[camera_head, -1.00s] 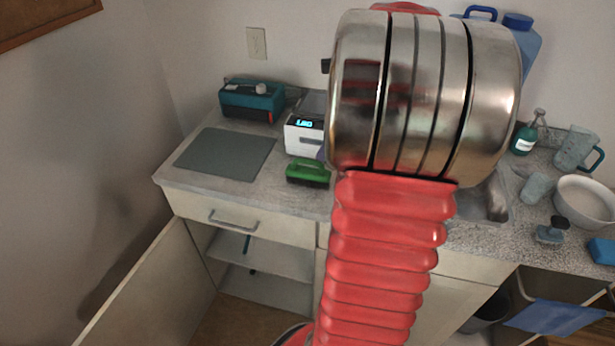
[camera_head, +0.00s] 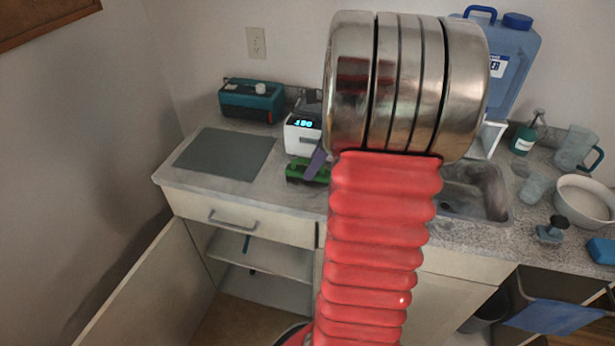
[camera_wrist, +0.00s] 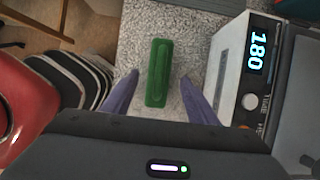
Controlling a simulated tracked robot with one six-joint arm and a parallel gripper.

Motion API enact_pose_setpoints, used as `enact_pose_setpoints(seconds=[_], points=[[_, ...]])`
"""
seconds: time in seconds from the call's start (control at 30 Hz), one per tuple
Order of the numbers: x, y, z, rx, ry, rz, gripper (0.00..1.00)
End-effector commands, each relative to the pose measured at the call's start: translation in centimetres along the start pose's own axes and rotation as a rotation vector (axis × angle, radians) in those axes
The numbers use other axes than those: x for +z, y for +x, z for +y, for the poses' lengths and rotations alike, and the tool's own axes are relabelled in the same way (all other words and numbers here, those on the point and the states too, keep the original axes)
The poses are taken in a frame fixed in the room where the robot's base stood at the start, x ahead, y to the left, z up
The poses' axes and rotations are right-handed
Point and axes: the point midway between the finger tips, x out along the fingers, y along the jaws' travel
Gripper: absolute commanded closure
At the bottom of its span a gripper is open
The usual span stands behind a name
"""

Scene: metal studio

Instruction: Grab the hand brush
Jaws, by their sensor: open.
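The green hand brush (camera_head: 300,172) lies on the speckled counter in front of the white device with the display. In the wrist view the brush (camera_wrist: 159,72) is seen from above, its long axis pointing away from me. My gripper (camera_wrist: 154,82) is open, with one purple finger on each side of the brush's near end. I cannot tell how high the fingers are above the counter.
The white device (camera_head: 301,137) with a lit display stands close beside the brush; it also fills the right of the wrist view (camera_wrist: 238,75). A teal box (camera_head: 252,100) and a grey mat (camera_head: 226,154) lie left. A sink (camera_head: 480,190) is right.

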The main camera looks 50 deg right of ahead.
Motion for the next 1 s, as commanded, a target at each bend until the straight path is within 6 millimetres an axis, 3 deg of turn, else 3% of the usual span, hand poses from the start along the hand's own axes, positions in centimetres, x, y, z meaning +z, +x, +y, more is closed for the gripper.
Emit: enact_pose_setpoints(seconds=[0.4,1.0], points=[[0.0,4.7,0.3,0.002,0.0,0.0,0.47],[0.0,4.7,0.2,0.0,0.001,0.0,0.5]])
